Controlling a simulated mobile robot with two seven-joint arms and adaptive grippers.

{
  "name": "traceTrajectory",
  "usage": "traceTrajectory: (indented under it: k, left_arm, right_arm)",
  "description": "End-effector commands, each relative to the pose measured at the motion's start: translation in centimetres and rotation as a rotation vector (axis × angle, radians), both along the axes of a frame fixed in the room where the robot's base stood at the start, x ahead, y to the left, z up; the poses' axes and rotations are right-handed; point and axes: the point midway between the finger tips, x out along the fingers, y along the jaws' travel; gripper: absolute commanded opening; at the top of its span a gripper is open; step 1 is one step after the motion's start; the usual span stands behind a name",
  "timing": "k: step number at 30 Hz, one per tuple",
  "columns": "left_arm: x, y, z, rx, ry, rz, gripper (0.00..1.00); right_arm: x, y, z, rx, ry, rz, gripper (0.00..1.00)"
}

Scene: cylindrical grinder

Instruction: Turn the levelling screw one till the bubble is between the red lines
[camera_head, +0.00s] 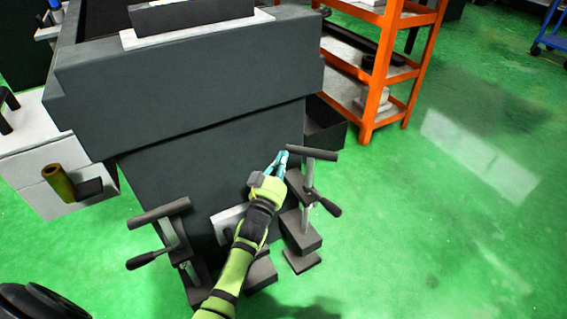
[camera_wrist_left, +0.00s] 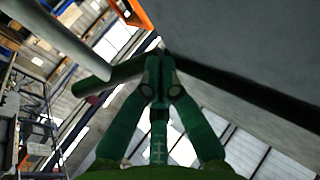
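A levelling screw with a dark T-bar (camera_head: 313,153) on a silver post stands at the right front of the grey machine base. A second one, with a similar T-bar (camera_head: 160,212), stands at the left front. I cannot tell which is screw one. My left gripper (camera_head: 285,154), with teal fingers, is at the left end of the right T-bar. In the left wrist view its fingertips (camera_wrist_left: 160,58) are drawn together, with a dark bar (camera_wrist_left: 106,78) reaching the left finger. No bar shows clearly between them. No bubble or red lines can be made out. My right gripper is out of view.
The grey machine base (camera_head: 210,85) fills the back. A dark lever (camera_head: 322,203) sticks out below the right T-bar, and another (camera_head: 150,258) below the left one. An orange shelf (camera_head: 375,70) stands behind right. Green floor (camera_head: 440,220) is clear at the right.

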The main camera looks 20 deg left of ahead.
Motion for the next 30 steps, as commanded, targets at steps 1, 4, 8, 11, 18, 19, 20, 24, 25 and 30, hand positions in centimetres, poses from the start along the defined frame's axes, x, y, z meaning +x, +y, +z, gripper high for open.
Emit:
traceTrajectory:
  k: [1,4,8,11,18,19,20,24,25,30]
  left_arm:
    - [0.2,0.2,0.1,0.002,-0.001,0.001,0.00]
    - [0.6,0.5,0.2,0.000,-0.001,0.001,0.00]
    - [1.2,1.0,0.1,0.012,0.002,-0.084,0.00]
    - [1.7,1.1,0.1,0.005,0.001,-0.137,0.00]
    - [3.0,1.6,0.1,0.012,0.000,-0.181,0.00]
    - [3.2,1.6,0.0,0.012,0.001,-0.202,0.00]
    - [3.3,1.7,0.0,0.012,0.001,-0.224,0.00]
    - [4.0,1.4,0.0,0.000,-0.002,-0.265,0.00]
    - [4.2,1.4,0.0,0.000,-0.001,-0.265,0.00]
    - [4.9,1.5,0.0,-0.001,-0.001,-0.263,0.00]
  right_arm:
    - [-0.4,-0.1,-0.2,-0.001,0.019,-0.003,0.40]
    - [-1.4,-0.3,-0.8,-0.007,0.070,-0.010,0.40]
    - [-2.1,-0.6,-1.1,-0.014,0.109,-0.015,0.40]
    - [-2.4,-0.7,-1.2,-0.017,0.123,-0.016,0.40]
    - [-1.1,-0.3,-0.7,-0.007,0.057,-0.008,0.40]
    - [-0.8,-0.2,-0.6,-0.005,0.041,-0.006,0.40]
    - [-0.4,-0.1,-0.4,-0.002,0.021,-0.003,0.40]
    - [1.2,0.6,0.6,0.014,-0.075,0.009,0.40]
    - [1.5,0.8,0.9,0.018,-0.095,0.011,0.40]
    - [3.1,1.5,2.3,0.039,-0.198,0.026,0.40]
